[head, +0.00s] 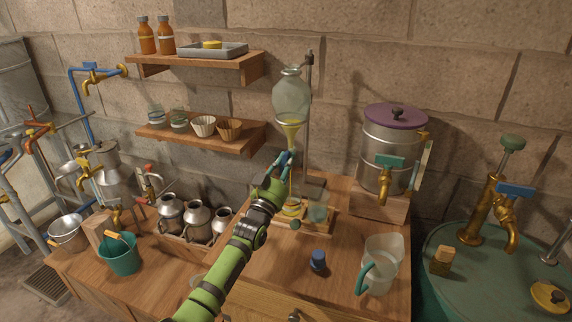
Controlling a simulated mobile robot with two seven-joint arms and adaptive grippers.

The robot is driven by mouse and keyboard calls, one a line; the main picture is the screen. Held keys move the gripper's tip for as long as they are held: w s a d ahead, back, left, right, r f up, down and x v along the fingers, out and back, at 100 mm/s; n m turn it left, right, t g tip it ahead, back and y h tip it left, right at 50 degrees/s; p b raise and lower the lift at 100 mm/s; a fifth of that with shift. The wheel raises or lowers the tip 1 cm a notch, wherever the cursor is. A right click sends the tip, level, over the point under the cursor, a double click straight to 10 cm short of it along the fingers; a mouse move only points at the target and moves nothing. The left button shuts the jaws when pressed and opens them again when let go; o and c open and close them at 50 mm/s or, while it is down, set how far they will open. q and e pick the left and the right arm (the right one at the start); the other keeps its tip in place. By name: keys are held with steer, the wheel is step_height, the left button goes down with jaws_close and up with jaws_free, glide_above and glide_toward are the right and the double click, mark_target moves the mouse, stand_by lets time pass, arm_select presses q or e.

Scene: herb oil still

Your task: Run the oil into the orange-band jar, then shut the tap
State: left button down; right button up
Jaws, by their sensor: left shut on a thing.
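A glass separating funnel (292,97) hangs on a stand, with yellow oil (290,134) in its narrow lower part. Its blue tap (291,157) is just below. My left gripper (283,164) is shut at this tap and partly hides it; how far the tap is turned is hard to tell. A thin yellow line runs down below the tap to a small jar with an orange-yellow band (293,208), directly underneath. My forearm partly covers the jar's left side. A clear glass jar (317,212) stands beside it on the right. My right gripper is out of view.
A blue stopper (318,261) and a clear jug (382,264) with a teal handle stand on the bench in front. A steel pot with a purple lid (392,145) stands to the right. Small metal cans (196,219) sit in a crate left of my arm.

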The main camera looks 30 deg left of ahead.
arm_select(q)
steer(key=shift+n+y, duration=0.3)
steer(key=shift+n, duration=0.6)
steer(key=shift+r, duration=0.1)
steer(key=c, duration=1.1)
jaws_free()
steer(key=shift+s, duration=0.1)
steer(key=shift+s+f, duration=0.25)
steer(key=v, duration=1.1)
